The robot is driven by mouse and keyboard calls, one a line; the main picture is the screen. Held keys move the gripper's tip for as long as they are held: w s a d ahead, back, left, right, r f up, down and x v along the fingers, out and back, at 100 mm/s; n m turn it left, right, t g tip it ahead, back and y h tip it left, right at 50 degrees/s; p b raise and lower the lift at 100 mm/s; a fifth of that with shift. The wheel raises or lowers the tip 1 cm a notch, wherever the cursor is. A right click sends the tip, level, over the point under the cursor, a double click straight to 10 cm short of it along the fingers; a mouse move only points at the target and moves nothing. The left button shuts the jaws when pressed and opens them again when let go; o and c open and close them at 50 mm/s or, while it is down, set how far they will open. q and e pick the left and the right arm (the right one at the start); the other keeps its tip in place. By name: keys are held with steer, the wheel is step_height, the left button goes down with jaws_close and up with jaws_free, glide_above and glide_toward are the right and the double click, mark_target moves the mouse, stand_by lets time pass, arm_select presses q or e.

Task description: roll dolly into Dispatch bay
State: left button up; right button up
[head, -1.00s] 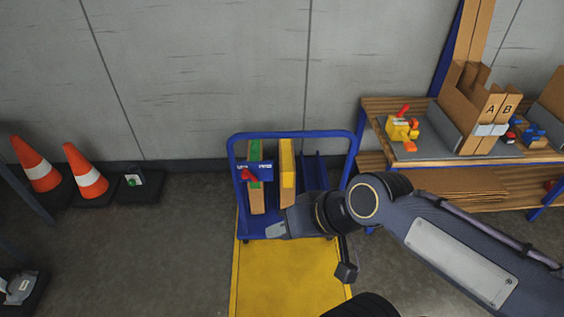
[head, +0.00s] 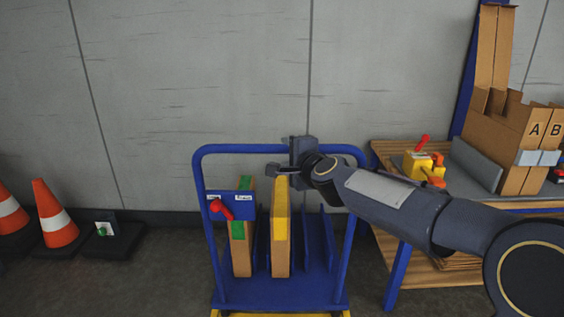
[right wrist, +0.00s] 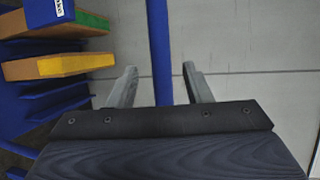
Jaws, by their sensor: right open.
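The blue dolly (head: 217,262) stands upright near the grey wall, with a tall tubular push handle (head: 230,149). It holds a green-marked carton (head: 240,255) and a yellow-marked carton (head: 281,230) between blue dividers. A blue plate with small labels and a red lever (head: 221,208) sits at its left. My right gripper (head: 292,158) is at the handle's top bar, right of its middle. In the right wrist view the open fingers (right wrist: 160,78) lie on either side of the blue bar (right wrist: 161,45); contact cannot be told. The label text is too small to read.
Orange cones (head: 56,215) and a black base with a green button (head: 105,235) are at left. Floor between is clear.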

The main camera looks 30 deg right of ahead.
mark_target(277, 148)
steer(key=x, duration=0.7)
steer(key=shift+w, duration=0.2)
jaws_close()
